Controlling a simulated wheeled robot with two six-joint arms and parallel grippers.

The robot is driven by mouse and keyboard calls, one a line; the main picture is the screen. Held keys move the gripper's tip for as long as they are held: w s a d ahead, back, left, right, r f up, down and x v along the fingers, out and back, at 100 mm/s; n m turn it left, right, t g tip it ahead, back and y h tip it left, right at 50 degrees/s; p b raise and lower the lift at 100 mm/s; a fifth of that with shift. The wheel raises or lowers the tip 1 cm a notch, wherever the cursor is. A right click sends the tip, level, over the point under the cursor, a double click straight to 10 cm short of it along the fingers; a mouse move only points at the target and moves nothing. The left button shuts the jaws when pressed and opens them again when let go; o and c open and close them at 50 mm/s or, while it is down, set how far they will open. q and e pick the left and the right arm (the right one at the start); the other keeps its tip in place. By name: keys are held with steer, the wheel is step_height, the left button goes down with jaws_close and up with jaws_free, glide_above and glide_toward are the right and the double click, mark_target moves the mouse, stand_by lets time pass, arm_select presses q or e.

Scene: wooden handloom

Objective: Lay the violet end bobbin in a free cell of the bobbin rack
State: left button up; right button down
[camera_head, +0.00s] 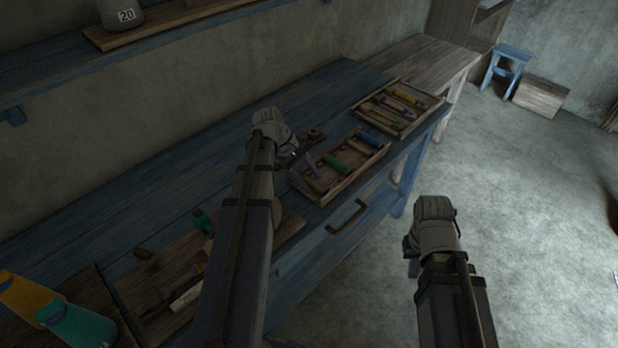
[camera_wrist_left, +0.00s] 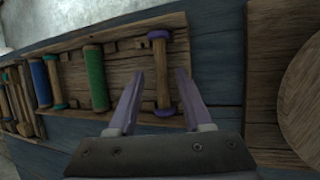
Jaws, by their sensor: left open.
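The violet end bobbin (camera_wrist_left: 161,75) has a bare wooden shaft and violet ends. In the left wrist view it lies in the end cell of the bobbin rack (camera_wrist_left: 122,62), beside a green bobbin (camera_wrist_left: 95,78). My left gripper (camera_wrist_left: 160,75) is open, with one finger on each side of the shaft; I cannot tell whether they touch it. In the head view the left gripper (camera_head: 306,171) is over the near end of the rack (camera_head: 323,199). My right gripper (camera_head: 413,266) hangs over the floor, apart from the bench; its fingers are mostly hidden.
A blue bobbin (camera_head: 370,140) lies farther along the rack. A second tray (camera_head: 427,117) with several bobbins stands beyond it. A drawer handle (camera_head: 347,216) juts from the bench front.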

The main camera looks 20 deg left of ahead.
arm_select(q)
steer(key=shift+s, duration=0.1)
steer(key=p+v, duration=0.6)
steer(key=shift+r, duration=0.35)
steer(key=shift+a+r+p, duration=0.45)
steer(key=s+d+m+y, duration=0.2)
steer(key=s+d+m, duration=0.2)
steer(key=d, duration=0.4)
steer(key=s+d+f+m+g+y, duration=0.1)
steer(key=s+d+m+y, duration=0.1)
steer(key=s+d+m, duration=0.3)
steer(key=s+d+f+m+y, duration=0.1)
steer(key=s+d+m, duration=0.3)
steer(key=d+m, duration=0.4)
steer(key=d+y, duration=0.1)
steer(key=d, duration=0.4)
steer(key=shift+s+d+g+y, duration=0.25)
steer(key=shift+s+g+y, duration=0.05)
steer(key=shift+g+y, duration=0.1)
